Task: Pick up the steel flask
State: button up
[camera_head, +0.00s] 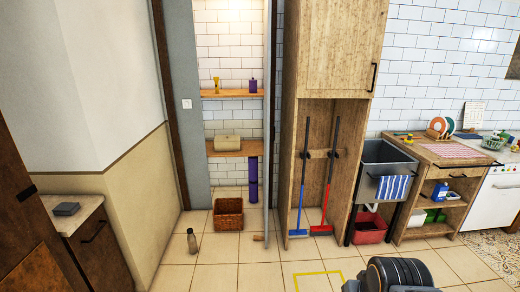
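A small greyish bottle with a narrower neck and a dark top (192,241) stands upright on the tiled floor, left of centre. It looks like the steel flask, though it is too small to be sure of its material. It stands alone, a little in front of and left of a brown basket. A dark rounded part of my own arm shows at the bottom edge, right of centre. No gripper fingers show, and the arm part is far from the bottle.
The brown basket (228,214) sits on the floor under open alcove shelves (231,93). A blue broom (299,200) and red broom (328,190) lean in a wooden cabinet (337,45). A low cabinet (88,240) stands at left. The floor around the bottle is mostly clear.

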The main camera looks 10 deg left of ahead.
aim_at(191, 238)
jog(key=u, duration=0.35)
jog(key=i, duration=2.25)
jog(key=u, duration=1.7)
jog(key=i, duration=1.65)
jog(key=u, duration=0.8)
